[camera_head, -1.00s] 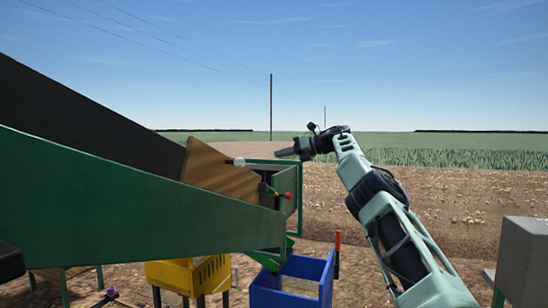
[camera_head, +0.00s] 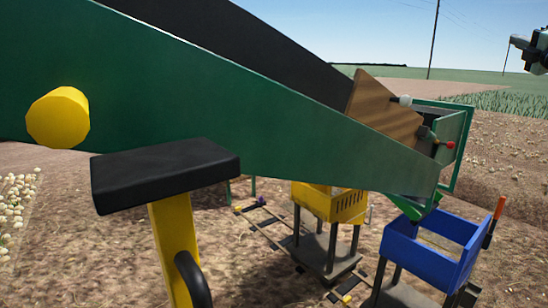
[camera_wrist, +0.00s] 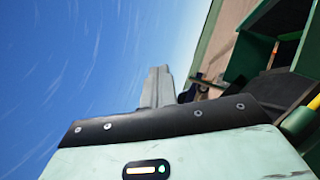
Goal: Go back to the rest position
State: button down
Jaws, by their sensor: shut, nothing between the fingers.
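My gripper (camera_head: 522,44) shows at the upper right edge of the head view, raised in the air to the right of the green elevator (camera_head: 240,110). Most of my arm is cut off by the frame edge there. In the wrist view the fingers (camera_wrist: 158,88) are together, point up against the sky and hold nothing. Part of the green machine (camera_wrist: 243,57) shows to their right in that view.
A wooden board (camera_head: 382,110) and a lever with a red knob (camera_head: 450,145) sit at the elevator's end. Below stand a yellow crate (camera_head: 328,203) and a blue crate (camera_head: 430,246) on stands. A black seat (camera_head: 165,172) on a yellow post is at the near left.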

jog(key=s+a+f+m+g+h, duration=0.1)
jog(key=s+f+m+g+h, duration=0.2)
jog(key=f+m, duration=0.5)
jog(key=s+a+f+m+g+h, duration=0.1)
jog(key=f+m+g+h, duration=0.2)
jog(key=f+m+h, duration=0.45)
jog(key=s+a+f+m+g+y, duration=0.3)
jog(key=s+a+f, duration=0.1)
jog(key=a+f, duration=0.35)
jog(key=s+a+f+m+g+y, duration=0.25)
jog(key=s+a+f, duration=0.3)
jog(key=a, duration=0.35)
jog(key=s+a+f+n+g+y+b, duration=0.1)
jog(key=s+a+f+n+g+b, duration=0.1)
jog(key=s+a+f, duration=0.6)
jog(key=s+a+f+n+g+y+b, duration=0.2)
jog(key=s+a+f+g+b, duration=0.3)
jog(key=s+a, duration=1.2)
jog(key=s+a+f+n+g+y+b, duration=0.1)
jog(key=s+a+f+g+b, duration=0.2)
jog(key=s+a+f, duration=0.9)
jog(key=a+b, duration=0.1)
jog(key=b, duration=0.2)
jog(key=shift+s+f+n, duration=0.15)
jog(key=shift+s+n, duration=0.15)
jog(key=shift+n, duration=0.1)
jog(key=shift+g, duration=0.25)
